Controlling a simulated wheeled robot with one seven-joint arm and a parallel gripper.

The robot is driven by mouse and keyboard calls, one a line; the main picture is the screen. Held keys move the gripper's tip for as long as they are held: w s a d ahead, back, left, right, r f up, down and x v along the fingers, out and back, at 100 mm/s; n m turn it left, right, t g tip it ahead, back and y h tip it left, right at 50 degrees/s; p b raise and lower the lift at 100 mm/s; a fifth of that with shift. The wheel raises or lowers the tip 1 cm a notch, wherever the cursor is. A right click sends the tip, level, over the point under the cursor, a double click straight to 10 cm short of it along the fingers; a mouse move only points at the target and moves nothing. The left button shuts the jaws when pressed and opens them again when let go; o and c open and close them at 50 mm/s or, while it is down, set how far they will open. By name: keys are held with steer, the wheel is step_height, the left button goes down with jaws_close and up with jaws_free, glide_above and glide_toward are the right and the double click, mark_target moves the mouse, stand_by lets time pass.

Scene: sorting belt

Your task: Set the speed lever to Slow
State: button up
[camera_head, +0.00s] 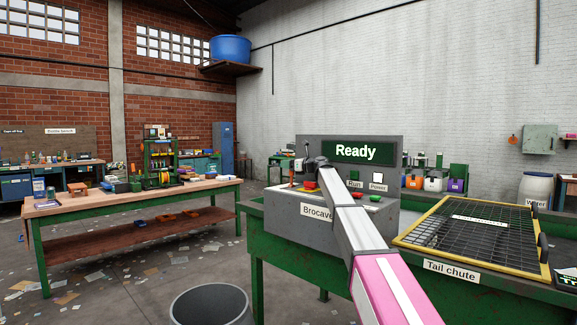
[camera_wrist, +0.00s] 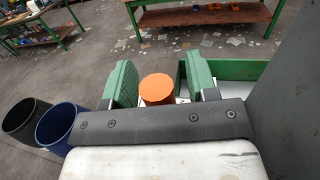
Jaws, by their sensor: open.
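The grey control box (camera_head: 395,153) stands on the green belt frame, with a green display reading "Ready". My gripper (camera_head: 308,168) is at the left part of its panel, and my arm covers much of the box front. In the wrist view my gripper (camera_wrist: 157,80) is open, with a green finger on each side of an orange round knob (camera_wrist: 157,89). The knob appears between the fingers, with a gap on the right; contact cannot be told. It may be the speed lever's grip. The lever's shaft, position and Slow marking are hidden or unreadable.
A Run button (camera_head: 355,174) and a Power switch (camera_head: 377,178) sit on the panel's right. The black mesh tail chute cover (camera_head: 470,230) with a yellow frame lies to the right. A grey bin (camera_head: 212,305) stands on the floor in front. A wooden workbench (camera_head: 135,196) is left.

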jaws_close()
steer(key=shift+s, duration=0.1)
steer(key=shift+s+a+f+n+h, duration=0.15)
steer(key=shift+s+a+f+n, duration=0.1)
steer(key=shift+s+a+n, duration=0.55)
steer(key=shift+s+a+f+n+h, duration=0.25)
steer(key=shift+s+n, duration=0.35)
steer(key=shift+n, duration=0.4)
steer(key=shift+s+a+f+n+h, duration=0.1)
steer(key=shift+s+a+f+n, duration=0.2)
steer(key=shift+s+a+n, duration=0.5)
steer(key=shift+d, duration=0.2)
jaws_free()
